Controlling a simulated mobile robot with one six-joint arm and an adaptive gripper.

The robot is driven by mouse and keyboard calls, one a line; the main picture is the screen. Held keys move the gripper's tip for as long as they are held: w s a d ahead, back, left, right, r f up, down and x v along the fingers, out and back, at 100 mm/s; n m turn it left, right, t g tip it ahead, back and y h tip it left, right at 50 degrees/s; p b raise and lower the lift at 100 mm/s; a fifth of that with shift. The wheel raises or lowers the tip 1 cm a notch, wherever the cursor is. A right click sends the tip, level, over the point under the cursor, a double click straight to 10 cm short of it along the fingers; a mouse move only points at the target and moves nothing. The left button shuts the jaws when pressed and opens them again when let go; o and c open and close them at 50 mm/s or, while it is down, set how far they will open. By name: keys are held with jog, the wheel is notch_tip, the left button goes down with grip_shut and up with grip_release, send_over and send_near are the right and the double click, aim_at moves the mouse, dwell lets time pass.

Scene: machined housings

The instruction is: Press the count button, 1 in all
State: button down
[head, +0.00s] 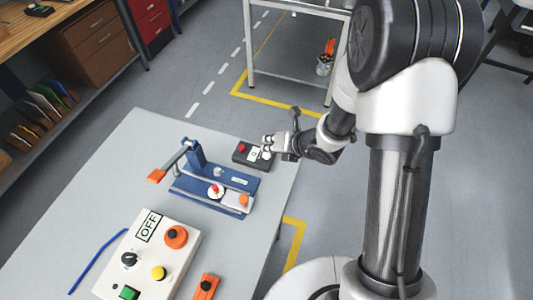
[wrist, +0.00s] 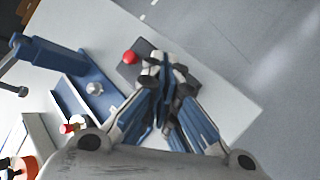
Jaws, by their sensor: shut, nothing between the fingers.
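A small dark box (head: 241,159) sits at the far right part of the grey table, with a red button (head: 242,147) on its left and a small light display on top. In the wrist view the dark box (wrist: 127,76) lies under my fingers, with the red button (wrist: 129,57) clear to their left. My gripper (head: 268,146) is shut and empty at the right end of the box. It also shows in the wrist view (wrist: 165,62). The fingers hide the right part of the box, so I cannot tell whether they touch it or which button is the count button.
A blue fixture (head: 210,183) with an orange-tipped lever stands left of the box. A white control panel (head: 150,255) marked OFF, an orange piece (head: 206,286) and a blue stick (head: 97,262) lie nearer. The table (head: 125,150) is clear at the far left.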

jog(key=shift+f, duration=0.15)
jog(key=shift+f+b, duration=0.3)
jog(key=shift+b, duration=0.45)
jog(key=shift+f+b, duration=0.5)
jog(key=shift+b, duration=0.15)
dwell(0.5)
dwell(0.4)
jog(key=shift+r+p, duration=0.55)
jog(key=shift+r, duration=0.4)
notch_tip(320, 180, up, 5)
jog(key=p, duration=0.3)
dwell(0.6)
